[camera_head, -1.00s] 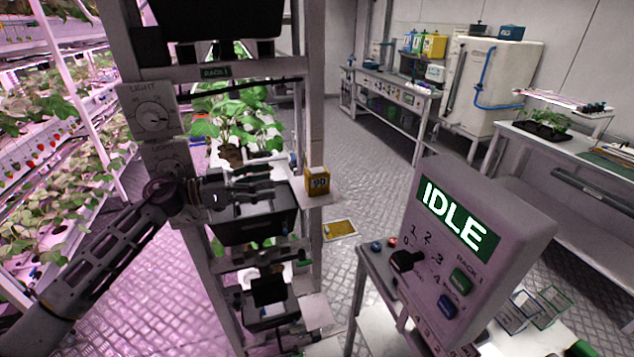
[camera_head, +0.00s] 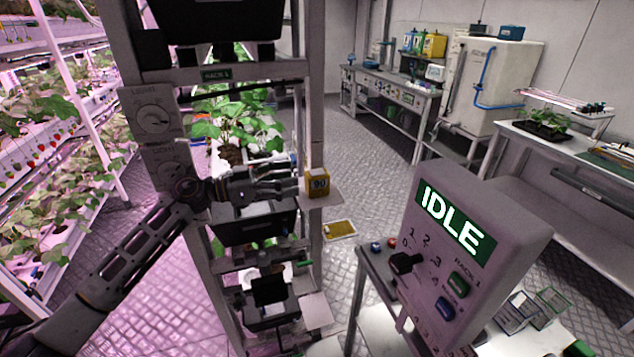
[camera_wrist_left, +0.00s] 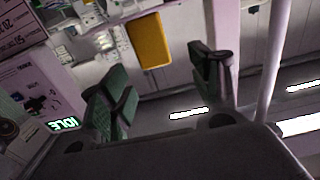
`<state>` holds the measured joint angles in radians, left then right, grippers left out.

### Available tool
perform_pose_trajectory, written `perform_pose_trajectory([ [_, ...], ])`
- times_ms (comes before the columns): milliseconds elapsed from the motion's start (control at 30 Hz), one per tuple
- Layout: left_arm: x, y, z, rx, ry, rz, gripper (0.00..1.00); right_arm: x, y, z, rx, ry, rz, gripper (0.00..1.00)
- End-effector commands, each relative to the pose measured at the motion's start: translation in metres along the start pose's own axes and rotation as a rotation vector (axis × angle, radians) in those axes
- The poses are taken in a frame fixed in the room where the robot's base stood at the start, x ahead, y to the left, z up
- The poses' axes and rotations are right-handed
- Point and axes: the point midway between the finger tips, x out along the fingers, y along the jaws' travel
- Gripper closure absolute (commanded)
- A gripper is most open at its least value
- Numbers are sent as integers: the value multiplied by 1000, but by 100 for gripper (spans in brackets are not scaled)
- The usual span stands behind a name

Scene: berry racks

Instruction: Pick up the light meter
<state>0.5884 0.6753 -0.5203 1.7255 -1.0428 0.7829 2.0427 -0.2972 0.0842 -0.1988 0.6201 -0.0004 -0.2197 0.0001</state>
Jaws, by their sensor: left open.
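The light meter (camera_head: 317,183) is a small yellow box with a dark display reading 90. It stands on a pale side shelf of the rack. In the left wrist view a yellow block (camera_wrist_left: 148,40), apparently the meter, lies ahead of the gap between the fingers. My left gripper (camera_head: 290,187) reaches in from the left across the rack, its fingertips close to the meter's left side. It is open and empty; its green-padded fingers (camera_wrist_left: 163,80) stand apart in the wrist view. Whether they touch the meter cannot be told. My right gripper is not in view.
The rack's upright (camera_head: 307,100) stands just behind the meter. A strawberry plant (camera_head: 235,125) and a black tray (camera_head: 255,228) are close to my left gripper. A control panel reading IDLE (camera_head: 455,222) stands at right front. A yellow sheet (camera_head: 339,230) lies on the floor.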

Motion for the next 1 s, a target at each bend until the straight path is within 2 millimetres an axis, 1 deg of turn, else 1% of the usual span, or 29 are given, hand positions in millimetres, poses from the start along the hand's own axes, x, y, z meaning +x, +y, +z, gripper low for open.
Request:
perform_pose_trajectory([
  [100, 12, 0, -2, 0, 2, 1, 38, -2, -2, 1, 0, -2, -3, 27],
  [300, 27, 0, -1, 0, 0, 1, 38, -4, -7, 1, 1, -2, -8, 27],
  [767, 30, 0, 0, 0, 0, 0, 38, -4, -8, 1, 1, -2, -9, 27],
  [867, 32, 1, 0, 0, 1, 1, 38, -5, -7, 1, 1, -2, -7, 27],
  [1000, 41, 2, -1, 0, 1, 1, 38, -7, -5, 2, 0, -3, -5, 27],
])
